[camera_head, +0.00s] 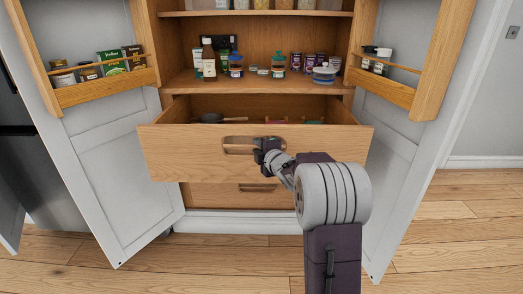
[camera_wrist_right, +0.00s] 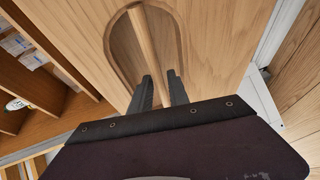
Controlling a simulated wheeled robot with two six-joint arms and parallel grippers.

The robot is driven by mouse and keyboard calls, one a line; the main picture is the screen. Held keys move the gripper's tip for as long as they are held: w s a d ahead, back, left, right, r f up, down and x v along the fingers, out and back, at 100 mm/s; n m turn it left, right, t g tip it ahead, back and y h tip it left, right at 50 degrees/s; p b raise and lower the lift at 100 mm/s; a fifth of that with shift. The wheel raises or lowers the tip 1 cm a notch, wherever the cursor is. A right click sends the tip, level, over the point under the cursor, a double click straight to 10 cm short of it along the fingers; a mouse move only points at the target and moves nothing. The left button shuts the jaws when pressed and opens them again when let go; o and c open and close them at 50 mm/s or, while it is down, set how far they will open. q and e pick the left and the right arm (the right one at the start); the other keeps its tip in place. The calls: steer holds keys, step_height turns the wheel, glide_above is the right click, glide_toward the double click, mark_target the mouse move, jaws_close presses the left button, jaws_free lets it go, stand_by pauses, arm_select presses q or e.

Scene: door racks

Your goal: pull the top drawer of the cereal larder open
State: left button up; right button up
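The top drawer (camera_head: 180,158) of the larder stands pulled out, with its inside showing from above. Its wooden front has a recessed oval handle with a bar (camera_head: 238,146); the bar (camera_wrist_right: 142,38) also shows in the right wrist view. My right gripper (camera_head: 266,150) is at the right part of this handle. In the right wrist view, its two dark fingers (camera_wrist_right: 161,85) sit either side of the bar and look closed on it. The exact contact is partly hidden by the gripper. My left gripper is in neither view.
Both white doors (camera_head: 110,150) stand open, with door racks (camera_head: 105,88) holding packets and jars. A shelf (camera_head: 255,86) with bottles and tins is above the drawer. A lower drawer (camera_head: 220,196) is closed. Wooden floor (camera_head: 200,265) is clear in front.

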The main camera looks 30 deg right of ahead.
steer(key=p+v, duration=0.1)
steer(key=v, duration=0.7)
steer(key=w+a+f+n+y, duration=0.1)
steer(key=w+a+n+y, duration=0.15)
steer(key=a, duration=0.95)
steer(key=s+a+f+m+g, duration=0.5)
steer(key=s+a+f+m, duration=0.15)
steer(key=f, duration=0.45)
steer(key=s+f+m+g, duration=0.5)
steer(key=s+m, duration=0.1)
steer(key=s, duration=0.4)
steer(key=s+f+m+g, duration=0.4)
steer(key=s+f+m, duration=0.2)
steer(key=s, duration=0.4)
step_height(320, 180, up, 32)
steer(key=p, duration=3.2)
steer(key=shift+a, duration=0.3)
